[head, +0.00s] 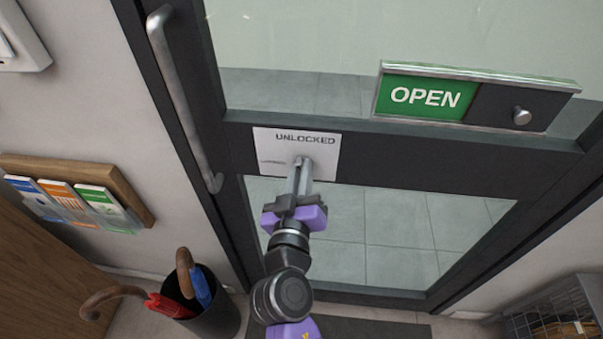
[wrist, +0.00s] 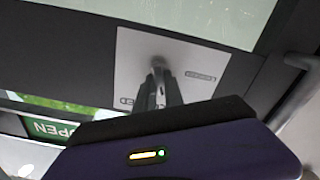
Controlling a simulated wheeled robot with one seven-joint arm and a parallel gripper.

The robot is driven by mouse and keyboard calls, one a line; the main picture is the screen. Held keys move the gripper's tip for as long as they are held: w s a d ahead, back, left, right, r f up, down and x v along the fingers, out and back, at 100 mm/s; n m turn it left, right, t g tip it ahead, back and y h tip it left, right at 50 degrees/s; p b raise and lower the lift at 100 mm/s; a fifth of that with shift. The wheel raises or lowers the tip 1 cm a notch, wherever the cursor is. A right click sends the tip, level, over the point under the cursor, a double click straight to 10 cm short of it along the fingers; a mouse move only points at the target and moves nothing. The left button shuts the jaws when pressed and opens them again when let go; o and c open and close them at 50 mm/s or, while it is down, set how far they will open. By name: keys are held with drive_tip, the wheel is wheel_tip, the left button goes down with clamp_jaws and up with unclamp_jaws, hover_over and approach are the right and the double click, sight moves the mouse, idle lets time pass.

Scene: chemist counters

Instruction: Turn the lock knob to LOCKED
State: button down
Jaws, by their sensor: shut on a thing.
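The white lock plate (head: 322,155) is on the dark door rail. UNLOCKED is printed along its upper edge, and a small mark too faint to read is at its left. My gripper (head: 302,172) reaches up to the plate from below, its fingers shut on the small grey lock knob (wrist: 158,62). The fingers hide most of the knob, so its pointing direction is unclear. In the wrist view, the plate (wrist: 188,58) appears turned, with my gripper (wrist: 159,82) over its middle and covering part of the lettering.
A green OPEN sign (head: 425,97) with a sliding knob (head: 521,116) is at upper right. A long door handle (head: 184,100) stands left of the plate. A leaflet rack (head: 135,195) and umbrella bin (head: 222,318) are lower left; a wire basket (head: 548,310) is lower right.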

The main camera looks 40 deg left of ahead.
drive_tip(key=n, duration=0.6)
drive_tip(key=shift+s+a+n+p, duration=0.1)
drive_tip(key=shift+n+p, duration=0.2)
drive_tip(key=n+p, duration=0.1)
drive_tip(key=n, duration=0.5)
drive_tip(key=shift+f+p, duration=0.15)
drive_tip(key=shift+p, duration=0.15)
drive_tip(key=shift+n, duration=0.3)
drive_tip(key=shift+a, duration=0.1)
drive_tip(key=c, duration=1.4)
unclamp_jaws()
drive_tip(key=shift+c, duration=0.2)
drive_tip(key=v, duration=0.8)
drive_tip(key=shift+b, duration=0.4)
drive_tip(key=shift+a, duration=0.15)
